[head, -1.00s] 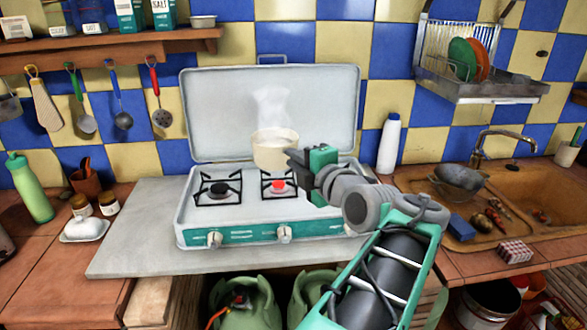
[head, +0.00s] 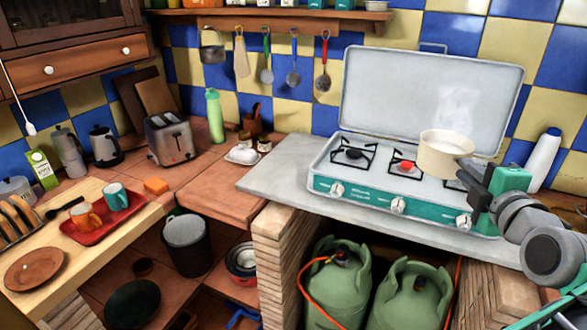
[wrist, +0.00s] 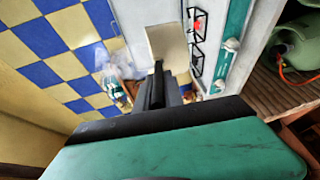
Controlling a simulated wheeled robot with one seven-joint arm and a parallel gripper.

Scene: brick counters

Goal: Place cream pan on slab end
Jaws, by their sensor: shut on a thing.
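The cream pan (head: 445,155) is off the burners, held above the stove in front of its raised lid, with faint steam over it. Its contents look pale. My gripper (head: 474,178) is shut on the pan's handle, at the right of the pan; the handle is mostly hidden by the fingers. In the wrist view, a cream part of the pan (wrist: 165,40) shows beyond the dark fingers (wrist: 157,88). The grey slab (head: 270,185) lies under the stove, and its bare left end sticks out past the stove.
The stove (head: 330,178) has a red-glowing burner (head: 403,166). A butter dish (head: 241,154) and jars stand left of the slab. A green bottle (head: 215,115) and toaster (head: 170,138) stand farther left. Utensils hang above. A white bottle (head: 543,158) stands right of the stove.

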